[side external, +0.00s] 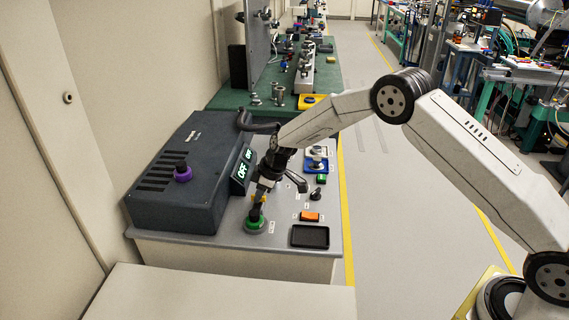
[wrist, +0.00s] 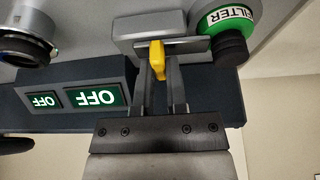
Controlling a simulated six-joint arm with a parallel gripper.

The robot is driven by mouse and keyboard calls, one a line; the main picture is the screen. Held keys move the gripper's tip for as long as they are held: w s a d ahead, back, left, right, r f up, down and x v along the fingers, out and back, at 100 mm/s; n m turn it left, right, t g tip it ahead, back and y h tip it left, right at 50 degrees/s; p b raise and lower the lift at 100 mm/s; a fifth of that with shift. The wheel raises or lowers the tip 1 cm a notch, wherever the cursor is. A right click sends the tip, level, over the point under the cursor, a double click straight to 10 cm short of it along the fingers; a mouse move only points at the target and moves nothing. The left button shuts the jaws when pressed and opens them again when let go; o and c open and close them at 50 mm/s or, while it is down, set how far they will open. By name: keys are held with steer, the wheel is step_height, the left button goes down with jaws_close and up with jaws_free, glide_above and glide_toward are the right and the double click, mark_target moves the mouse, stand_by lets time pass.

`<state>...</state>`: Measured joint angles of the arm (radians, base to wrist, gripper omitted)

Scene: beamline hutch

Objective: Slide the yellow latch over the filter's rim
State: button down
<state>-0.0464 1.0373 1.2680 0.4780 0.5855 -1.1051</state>
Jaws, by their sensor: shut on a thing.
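The yellow latch (wrist: 158,60) sits on a grey block (wrist: 135,28) in the wrist view, and its lower end is between my fingers. My gripper (wrist: 162,80) is shut on it. The filter (wrist: 225,18), with a green top marked FILTER and a dark part below, is just right of the block. The latch is left of the filter's rim with a gap between them. In the side view my gripper (side external: 259,203) points down at the panel's front, above the green filter (side external: 256,225). The latch is small and partly covered there.
A black tray (side external: 310,237) and an orange block (side external: 310,216) lie to the right.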

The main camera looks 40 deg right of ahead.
steer(key=c, duration=0.7)
jaws_free()
steer(key=shift+s+a, duration=0.15)
steer(key=shift+a, duration=0.05)
steer(key=shift+o, duration=0.2)
steer(key=shift+d+r, duration=0.1)
steer(key=shift+s+d+r, duration=0.1)
steer(key=shift+r, duration=0.35)
steer(key=v, duration=0.6)
steer(key=shift+r, duration=0.3)
steer(key=shift+s+d, duration=0.1)
steer(key=shift+s, duration=0.05)
